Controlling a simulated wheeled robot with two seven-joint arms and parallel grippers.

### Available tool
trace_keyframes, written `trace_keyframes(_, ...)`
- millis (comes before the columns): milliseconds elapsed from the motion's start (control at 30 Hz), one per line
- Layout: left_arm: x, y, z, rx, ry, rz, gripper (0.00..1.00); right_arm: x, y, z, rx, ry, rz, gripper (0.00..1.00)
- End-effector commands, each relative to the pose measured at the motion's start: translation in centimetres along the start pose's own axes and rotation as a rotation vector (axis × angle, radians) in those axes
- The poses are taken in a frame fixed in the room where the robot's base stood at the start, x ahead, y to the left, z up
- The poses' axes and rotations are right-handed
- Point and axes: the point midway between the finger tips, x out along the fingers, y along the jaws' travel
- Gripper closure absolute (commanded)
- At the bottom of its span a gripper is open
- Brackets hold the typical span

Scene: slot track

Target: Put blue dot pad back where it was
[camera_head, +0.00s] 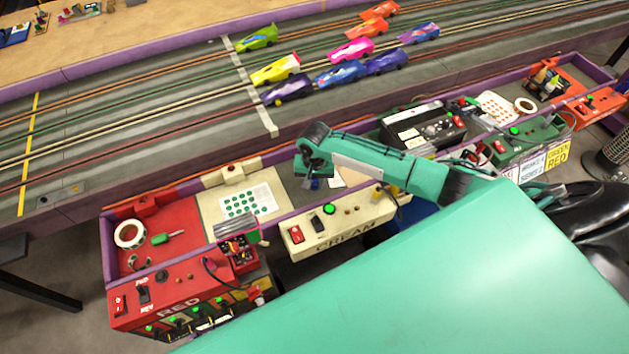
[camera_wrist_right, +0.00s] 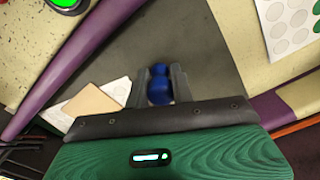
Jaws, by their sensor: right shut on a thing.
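My right gripper (camera_head: 313,184) is over the grey part of the tray behind the cream control box. It is shut on a small dark blue thing (camera_wrist_right: 159,88), rounded and bulging at both ends, which I take to be the blue dot pad. In the head view the blue thing is small and partly hidden by my gripper. I cannot tell whether it touches the surface. A sheet of green dots (camera_head: 243,204) lies to the left of the gripper; part of it shows at the upper right of the wrist view (camera_wrist_right: 292,22). My left gripper is not in view.
A tan block on white paper (camera_wrist_right: 95,103) lies beside the gripper. The cream box (camera_head: 340,222) stands in front. The red station (camera_head: 180,285) with a white tape roll (camera_head: 130,233) is at left. A black device (camera_head: 424,128) stands at right. Toy cars sit on the track behind.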

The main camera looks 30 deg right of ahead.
Motion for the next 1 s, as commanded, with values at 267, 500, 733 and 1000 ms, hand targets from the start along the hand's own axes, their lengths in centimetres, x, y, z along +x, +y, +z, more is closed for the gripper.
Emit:
trace_keyframes(267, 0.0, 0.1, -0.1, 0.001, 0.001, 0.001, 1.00, 0.2, 0.0, 0.0, 0.000, 0.000, 0.000, 0.71)
trace_keyframes(500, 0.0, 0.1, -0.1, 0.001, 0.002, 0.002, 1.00, 0.2, 0.0, 0.0, 0.000, 0.000, 0.000, 0.55)
trace_keyframes(733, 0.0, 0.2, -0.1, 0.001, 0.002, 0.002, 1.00, -0.5, 0.0, -0.1, 0.000, 0.001, -0.001, 0.55)
trace_keyframes(1000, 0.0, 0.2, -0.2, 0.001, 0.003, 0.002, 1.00, -5.6, -0.1, -0.1, 0.000, 0.003, -0.002, 0.55)
